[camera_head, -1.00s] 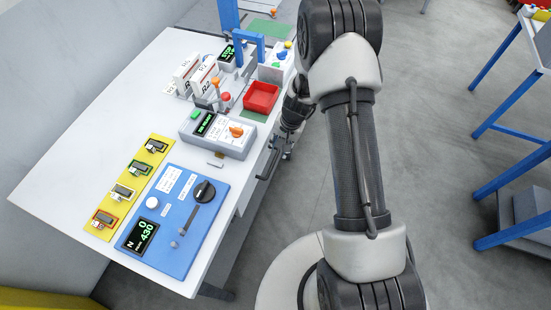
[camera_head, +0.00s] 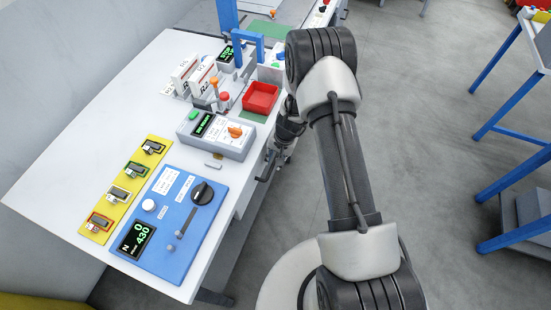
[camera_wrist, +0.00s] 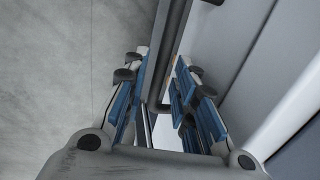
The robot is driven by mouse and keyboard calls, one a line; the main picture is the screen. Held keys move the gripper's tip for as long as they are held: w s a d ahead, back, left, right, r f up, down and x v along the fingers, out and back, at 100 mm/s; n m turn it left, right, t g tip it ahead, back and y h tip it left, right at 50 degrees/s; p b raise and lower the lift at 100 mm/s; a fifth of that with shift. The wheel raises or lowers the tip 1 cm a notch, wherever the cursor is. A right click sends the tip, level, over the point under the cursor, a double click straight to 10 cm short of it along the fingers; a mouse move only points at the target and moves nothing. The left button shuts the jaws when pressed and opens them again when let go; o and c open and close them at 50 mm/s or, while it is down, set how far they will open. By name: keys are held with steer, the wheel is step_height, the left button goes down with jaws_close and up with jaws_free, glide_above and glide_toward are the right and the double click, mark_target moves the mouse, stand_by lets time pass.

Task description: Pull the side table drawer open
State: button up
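The side table (camera_head: 90,100) has a dark bar handle (camera_head: 264,172) on its right side, below the white top. In the wrist view the handle (camera_wrist: 170,45) runs as a dark bar between the blue-padded fingers of my gripper (camera_wrist: 158,72). The fingers stand apart, one on each side of the bar, with a visible gap on the right. Contact with the left finger cannot be told. In the head view my gripper (camera_head: 280,150) is beside the handle, partly hidden by my arm. The grey front panel (camera_wrist: 240,50) is right of the handle; the drawer looks closed.
The tabletop carries a blue panel (camera_head: 177,222), a grey instrument box (camera_head: 217,133), a red tray (camera_head: 260,97) and a yellow strip (camera_head: 126,190) of small devices. A blue-legged table (camera_head: 508,130) stands at the right. The floor (camera_head: 430,130) between is clear.

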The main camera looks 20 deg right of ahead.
jaws_close()
stand_by(0.3)
